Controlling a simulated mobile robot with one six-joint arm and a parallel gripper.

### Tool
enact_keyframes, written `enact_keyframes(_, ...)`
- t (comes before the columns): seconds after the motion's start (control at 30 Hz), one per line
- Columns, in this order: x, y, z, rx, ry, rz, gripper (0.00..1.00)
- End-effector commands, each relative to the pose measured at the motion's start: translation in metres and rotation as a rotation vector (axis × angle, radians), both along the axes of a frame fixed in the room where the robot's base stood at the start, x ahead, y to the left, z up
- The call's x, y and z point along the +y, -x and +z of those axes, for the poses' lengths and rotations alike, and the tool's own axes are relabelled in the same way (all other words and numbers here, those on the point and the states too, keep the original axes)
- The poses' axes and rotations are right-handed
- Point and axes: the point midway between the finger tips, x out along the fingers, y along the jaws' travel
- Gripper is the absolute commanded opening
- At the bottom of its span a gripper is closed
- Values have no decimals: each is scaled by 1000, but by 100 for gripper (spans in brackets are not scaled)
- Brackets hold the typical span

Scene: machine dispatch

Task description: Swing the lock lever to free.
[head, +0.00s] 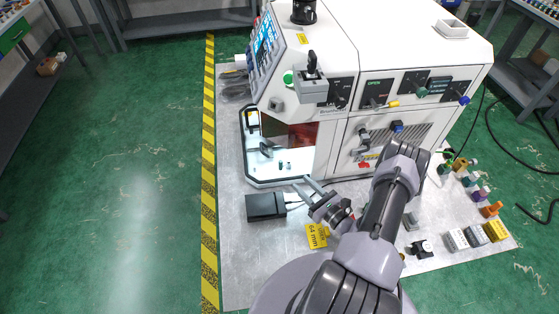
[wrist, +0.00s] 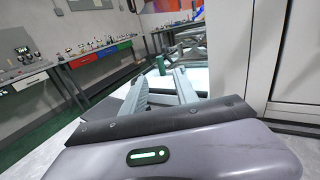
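The white machine (head: 345,40) carries several levers and handles on its front, and I cannot tell for certain which is the lock lever. A grey block with a dark upright handle (head: 312,70) is at its upper left corner. A yellow-tipped handle (head: 392,104) sits on a dark plate marked OPEN, and a blue-tipped handle (head: 463,100) is to its right. Lower down are a grey knob (head: 364,135) and a blue knob (head: 397,126). My gripper (head: 305,184) is low in front of the open chamber, apart from these handles. In the wrist view its fingers (wrist: 162,84) are apart and empty.
The chamber (head: 283,160) holds small parts. Several coloured parts (head: 480,194) and small blocks (head: 476,235) stand at the right. Green floor at left is open.

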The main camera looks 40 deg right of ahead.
Motion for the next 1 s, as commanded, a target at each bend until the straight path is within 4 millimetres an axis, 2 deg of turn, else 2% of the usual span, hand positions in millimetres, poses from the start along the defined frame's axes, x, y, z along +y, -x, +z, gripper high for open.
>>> enact_keyframes(0.1, 4, -31, -1, -1, 1, 5, 36)
enact_keyframes(0.3, 7, -79, 0, -2, 3, 3, 36)
enact_keyframes(0.5, 8, -113, 0, -1, 1, 0, 36)
enact_keyframes(0.67, 9, -124, 0, -1, -2, -2, 36)
enact_keyframes(0.9, 8, -126, 1, -1, -1, -2, 36)
enact_keyframes(1.0, 8, -125, 1, -1, -1, -2, 18)
